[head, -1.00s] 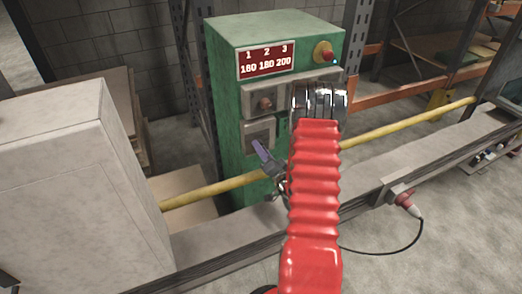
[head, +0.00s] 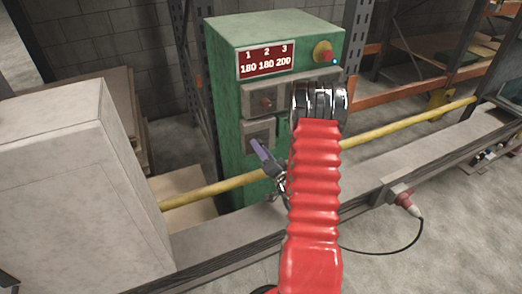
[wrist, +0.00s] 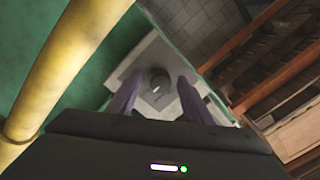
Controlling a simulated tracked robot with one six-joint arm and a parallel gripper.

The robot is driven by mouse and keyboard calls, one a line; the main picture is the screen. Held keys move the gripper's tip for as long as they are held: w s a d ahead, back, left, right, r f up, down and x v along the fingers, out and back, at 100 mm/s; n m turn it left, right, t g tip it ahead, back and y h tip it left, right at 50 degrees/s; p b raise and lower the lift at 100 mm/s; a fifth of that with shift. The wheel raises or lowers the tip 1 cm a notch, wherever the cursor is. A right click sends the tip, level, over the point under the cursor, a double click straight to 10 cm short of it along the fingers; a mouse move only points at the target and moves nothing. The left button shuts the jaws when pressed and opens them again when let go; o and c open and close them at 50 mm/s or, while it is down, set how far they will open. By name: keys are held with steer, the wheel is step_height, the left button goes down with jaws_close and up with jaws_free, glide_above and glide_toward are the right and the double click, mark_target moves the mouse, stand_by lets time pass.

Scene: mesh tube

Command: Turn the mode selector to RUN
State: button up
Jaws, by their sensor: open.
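A green control cabinet (head: 225,120) stands in the middle of the head view, with two grey plates on its front. The upper plate carries a small reddish-brown knob (head: 265,103). My gripper (head: 257,146) is by the lower plate (head: 258,130). In the wrist view, a dark round knob (wrist: 160,82) sits on a grey plate (wrist: 150,58); I take it for the mode selector. My open gripper (wrist: 158,82) has its two purple-grey fingers either side of it, with gaps visible. Contact and the selector's markings cannot be made out.
A yellow rail (head: 380,132) crosses before the cabinet and shows close on the left in the wrist view (wrist: 68,65). A red button (head: 326,56) and a number display (head: 266,61) are above. A large pale box (head: 60,180) stands at left.

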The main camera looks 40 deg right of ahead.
steer(key=v, duration=1.3)
steer(key=shift+s, duration=0.35)
steer(key=shift+a+f, duration=0.1)
steer(key=w+a+r+n+g+y, duration=0.1)
steer(key=w+a+r+n+g, duration=0.3)
steer(key=w, duration=0.5)
steer(key=a+r+n+g, duration=0.35)
steer(key=a+r, duration=0.35)
steer(key=r, duration=0.3)
steer(key=s+a+r+n+g+y, duration=0.1)
steer(key=s+a+r, duration=0.3)
steer(key=s+a, duration=0.6)
steer(key=s+a+r+n+g+y, duration=0.2)
steer(key=s+a+r+n+g, duration=0.1)
steer(key=s+a, duration=0.7)
steer(key=a+r+n, duration=0.1)
steer(key=a+r, duration=0.1)
steer(key=shift+s+a+n+g, duration=0.25)
steer(key=shift+a+n+g, duration=0.1)
steer(key=shift+a, duration=0.05)
